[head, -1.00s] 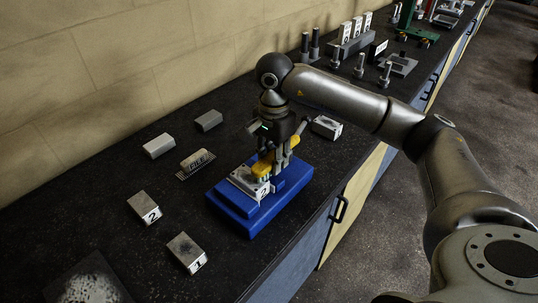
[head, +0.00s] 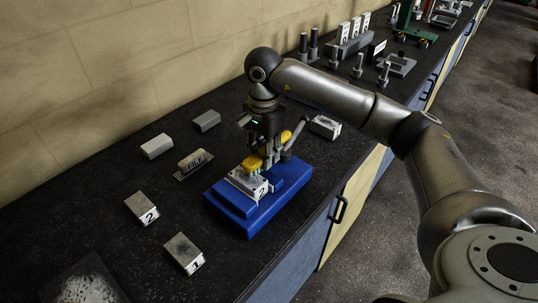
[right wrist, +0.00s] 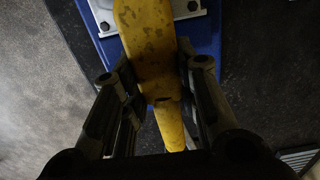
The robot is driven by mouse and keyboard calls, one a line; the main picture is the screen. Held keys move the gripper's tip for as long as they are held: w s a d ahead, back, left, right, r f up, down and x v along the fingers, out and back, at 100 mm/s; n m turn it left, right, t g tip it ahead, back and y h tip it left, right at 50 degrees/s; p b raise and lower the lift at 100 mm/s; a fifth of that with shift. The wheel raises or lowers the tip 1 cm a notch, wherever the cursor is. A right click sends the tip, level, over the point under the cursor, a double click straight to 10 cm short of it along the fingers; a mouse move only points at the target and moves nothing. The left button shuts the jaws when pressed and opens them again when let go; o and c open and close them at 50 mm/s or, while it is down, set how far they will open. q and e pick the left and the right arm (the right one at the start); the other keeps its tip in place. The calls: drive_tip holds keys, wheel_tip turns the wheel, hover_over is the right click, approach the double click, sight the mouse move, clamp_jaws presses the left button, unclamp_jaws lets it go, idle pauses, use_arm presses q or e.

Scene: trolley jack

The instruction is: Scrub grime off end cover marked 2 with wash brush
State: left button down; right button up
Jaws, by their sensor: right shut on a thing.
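The silver end cover (head: 240,180) marked 2 sits on the stepped blue block (head: 240,226) on the bench. It also shows at the top of the right wrist view (right wrist: 186,8), partly hidden by the brush. My right gripper (head: 272,154) is shut on the yellow wash brush (head: 252,162), whose head is over the cover's far part. In the right wrist view the brush (right wrist: 150,50) runs lengthwise between the fingers. Its bristles are largely hidden, and I cannot tell whether they touch the cover. My left gripper is not in view.
Loose grey blocks marked 2 (head: 148,217) and 1 (head: 195,265) lie left of the blue block. Another grey block (head: 325,127) stands behind it. A grey brush-like item (head: 195,163) and two plain blocks lie toward the wall. The bench's front edge is close on the right.

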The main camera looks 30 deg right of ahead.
drive_tip(key=shift+w+a, duration=0.25)
drive_tip(key=shift+w, duration=0.2)
drive_tip(key=shift+w, duration=0.1)
